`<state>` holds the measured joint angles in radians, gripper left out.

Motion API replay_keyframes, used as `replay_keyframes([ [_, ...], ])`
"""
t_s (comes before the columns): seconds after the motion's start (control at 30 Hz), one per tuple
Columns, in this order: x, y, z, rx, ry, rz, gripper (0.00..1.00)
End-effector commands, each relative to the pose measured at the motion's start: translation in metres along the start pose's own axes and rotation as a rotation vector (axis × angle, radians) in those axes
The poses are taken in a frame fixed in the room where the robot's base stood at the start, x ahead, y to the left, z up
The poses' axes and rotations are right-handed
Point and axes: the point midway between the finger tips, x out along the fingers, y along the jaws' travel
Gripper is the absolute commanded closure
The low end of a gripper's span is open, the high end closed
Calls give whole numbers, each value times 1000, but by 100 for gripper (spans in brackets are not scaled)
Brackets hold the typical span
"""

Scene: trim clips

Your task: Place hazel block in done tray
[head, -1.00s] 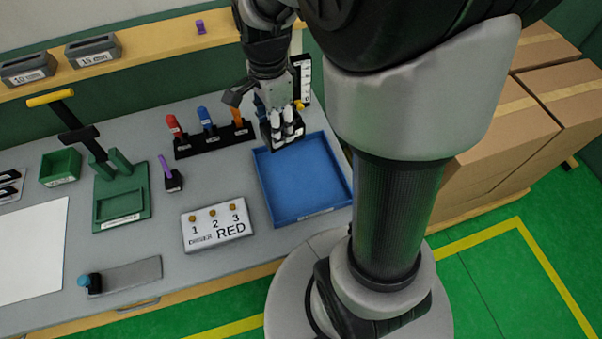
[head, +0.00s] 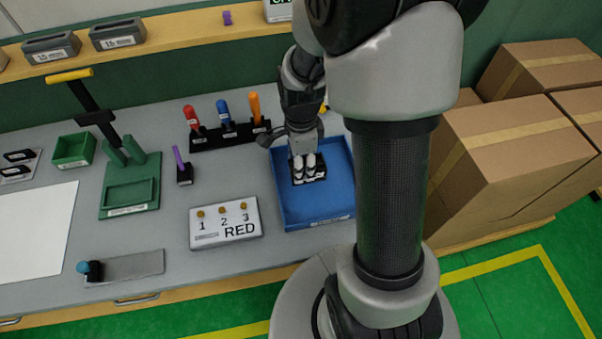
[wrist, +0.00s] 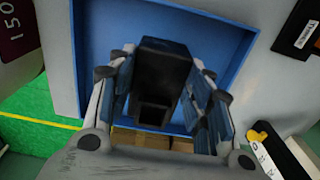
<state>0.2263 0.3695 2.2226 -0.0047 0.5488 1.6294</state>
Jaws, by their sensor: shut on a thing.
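My gripper (head: 308,164) is shut on a dark, nearly black block, which I take for the hazel block (wrist: 160,80); no name on it can be read. The block sits between both fingers in the wrist view, and its dark edges show around the fingertips in the head view. The blue tray (head: 292,207), which I take for the done tray, lies under the gripper and block. Its label is too small to read. The block is within the tray's outline, towards its upper middle. I cannot tell whether it touches the floor.
A black rack (head: 230,135) with red, blue and orange handles stands left of the tray. A white "RED" panel (head: 225,223) lies at its lower left. Cardboard boxes (head: 510,140) stand to the right. The tray's lower part is bare.

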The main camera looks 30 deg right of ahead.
Motion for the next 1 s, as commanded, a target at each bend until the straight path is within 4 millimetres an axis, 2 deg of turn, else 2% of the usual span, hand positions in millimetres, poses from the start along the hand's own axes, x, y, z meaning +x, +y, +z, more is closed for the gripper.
replay_keyframes([
  [0.3, 41, 0, 0, 0, 0, 2, 82],
  [0.7, 46, 0, 0, 0, 0, 0, 82],
  [0.73, 46, 0, 0, 0, 0, 0, 52],
  [1.0, 45, 0, 0, 0, 0, 0, 34],
])
